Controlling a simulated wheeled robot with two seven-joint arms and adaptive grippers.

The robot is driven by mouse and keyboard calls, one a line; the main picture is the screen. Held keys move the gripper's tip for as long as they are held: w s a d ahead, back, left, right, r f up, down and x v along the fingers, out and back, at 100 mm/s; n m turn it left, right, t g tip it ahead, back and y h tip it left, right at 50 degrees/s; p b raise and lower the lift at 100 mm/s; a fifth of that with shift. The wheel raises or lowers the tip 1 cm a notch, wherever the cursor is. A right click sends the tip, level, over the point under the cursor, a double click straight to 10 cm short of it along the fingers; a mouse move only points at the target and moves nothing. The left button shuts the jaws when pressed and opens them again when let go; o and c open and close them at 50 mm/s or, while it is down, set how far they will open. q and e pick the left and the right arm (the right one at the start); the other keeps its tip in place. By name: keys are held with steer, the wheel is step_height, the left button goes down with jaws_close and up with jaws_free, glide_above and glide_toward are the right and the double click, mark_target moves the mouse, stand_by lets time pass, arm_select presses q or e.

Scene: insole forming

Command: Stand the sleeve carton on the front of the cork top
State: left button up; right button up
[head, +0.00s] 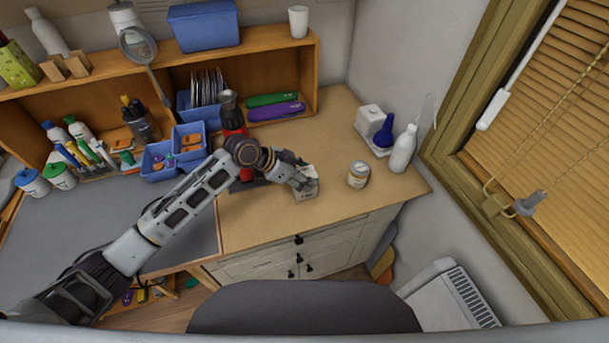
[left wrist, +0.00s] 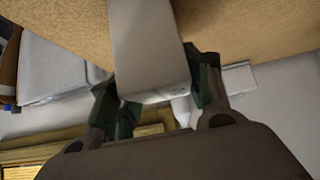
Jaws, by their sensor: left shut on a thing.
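The sleeve carton (head: 307,191) is a small pale box with dark print on its lower face. It is over the front part of the cork top (head: 262,220). My left gripper (head: 304,178) is shut on it, with the arm reaching in from the left. In the left wrist view the carton (left wrist: 150,45) is a plain pale block between the two fingers, with the cork surface (left wrist: 240,25) behind it. I cannot tell whether its base touches the cork. My right gripper is in neither view.
A small labelled jar (head: 358,175) stands to the right of the carton. A white bottle (head: 403,149), a blue funnel-like item (head: 385,131) and a white box (head: 369,119) stand farther right. Blue bins (head: 189,140) lie to the left. Cork in front of the jar is clear.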

arm_select(q)
steer(key=shift+f, duration=0.1)
steer(key=o, duration=1.1)
steer(key=shift+b+v, duration=0.65)
steer(key=shift+v, duration=5.5)
steer(key=shift+d, duration=0.15)
